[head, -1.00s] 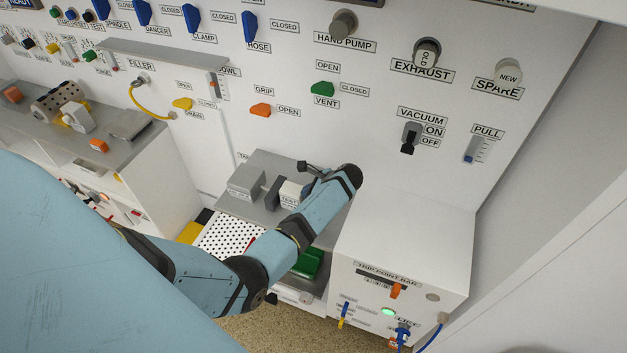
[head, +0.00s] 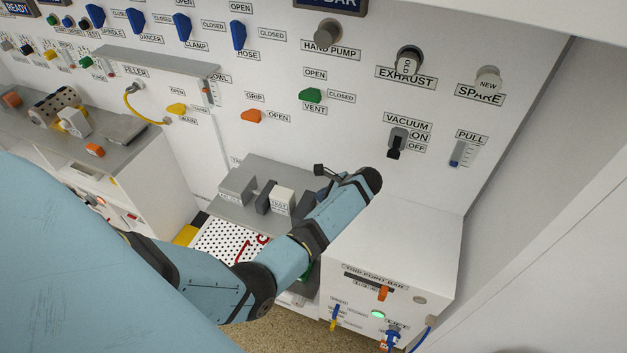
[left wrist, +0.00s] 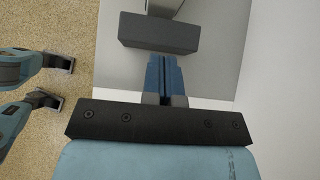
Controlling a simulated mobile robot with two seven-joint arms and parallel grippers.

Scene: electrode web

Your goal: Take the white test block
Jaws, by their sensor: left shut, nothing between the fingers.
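The white test block (head: 281,200), with a TEST label on its front, stands upright on the grey shelf (head: 239,216) in the head view. A dark block stands just to its left. My left gripper (head: 322,190) is to the right of the white block, apart from it and partly hidden by my arm. In the left wrist view its blue fingers (left wrist: 165,75) are closed together with nothing between them. A dark grey bar-shaped block (left wrist: 158,33) lies beyond the fingertips there. I cannot clearly identify the white block in that view.
A grey block (head: 238,185) stands left of the dark block. A perforated white tray (head: 222,240) lies in front of the shelf. A white cabinet (head: 410,235) rises on the right, close to my arm. The labelled panel wall stands behind.

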